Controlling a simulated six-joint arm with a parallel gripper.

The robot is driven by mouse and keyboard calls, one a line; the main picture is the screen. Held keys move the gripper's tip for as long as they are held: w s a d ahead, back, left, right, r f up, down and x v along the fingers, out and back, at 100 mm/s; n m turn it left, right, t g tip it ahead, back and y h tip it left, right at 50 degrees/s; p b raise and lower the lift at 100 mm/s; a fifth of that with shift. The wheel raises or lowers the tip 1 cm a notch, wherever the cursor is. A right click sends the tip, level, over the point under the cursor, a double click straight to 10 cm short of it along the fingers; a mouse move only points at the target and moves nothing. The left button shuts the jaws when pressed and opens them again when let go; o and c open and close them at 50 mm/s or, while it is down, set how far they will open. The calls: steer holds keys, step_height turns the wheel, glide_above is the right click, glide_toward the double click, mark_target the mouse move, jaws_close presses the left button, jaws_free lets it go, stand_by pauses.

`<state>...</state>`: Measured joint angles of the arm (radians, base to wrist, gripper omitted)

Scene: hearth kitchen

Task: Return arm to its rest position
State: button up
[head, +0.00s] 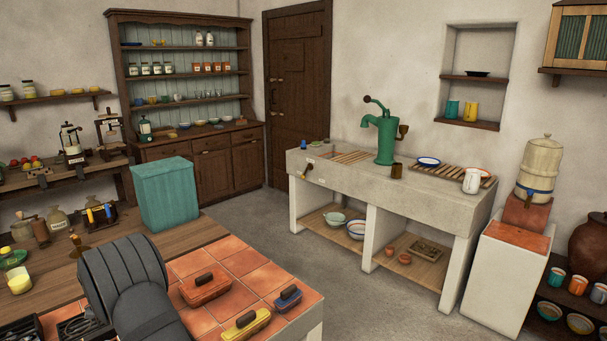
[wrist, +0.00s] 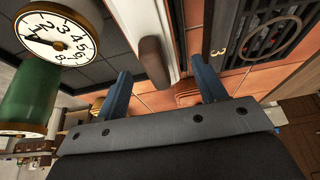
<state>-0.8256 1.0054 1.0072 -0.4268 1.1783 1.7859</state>
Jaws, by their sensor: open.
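My gripper (wrist: 161,72) shows in the wrist view, with its two blue fingers wide apart. No held thing shows in it. A brown rounded handle (wrist: 154,62) on a pale strip lies in line with the gap between the fingers; I cannot tell how far beyond the fingertips it is. Orange tiles (wrist: 188,45) lie behind it. In the head view I cannot make out my gripper, so its place over the room is not clear from there.
In the wrist view, a white numbered dial (wrist: 55,38) and a green body (wrist: 30,98) are at left, a dark grate (wrist: 258,32) at right. The floor (head: 240,230) is clear.

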steer(key=shift+s+a+f, duration=0.15)
steer(key=shift+s+f, duration=0.05)
steer(key=shift+f, duration=0.65)
steer(key=v, duration=1.2)
steer(key=x, duration=1.3)
step_height(320, 180, up, 11)
steer(key=shift+f, duration=0.1)
steer(key=w+d, duration=0.4)
steer(key=d, duration=0.8)
steer(key=w+d, duration=0.4)
steer(key=d, duration=0.8)
step_height(320, 180, down, 11)
steer(key=shift+s+a, duration=0.1)
steer(key=shift+a, duration=0.05)
steer(key=shift+v, duration=1.25)
steer(key=shift+a+r, duration=0.4)
steer(key=shift+r, duration=0.35)
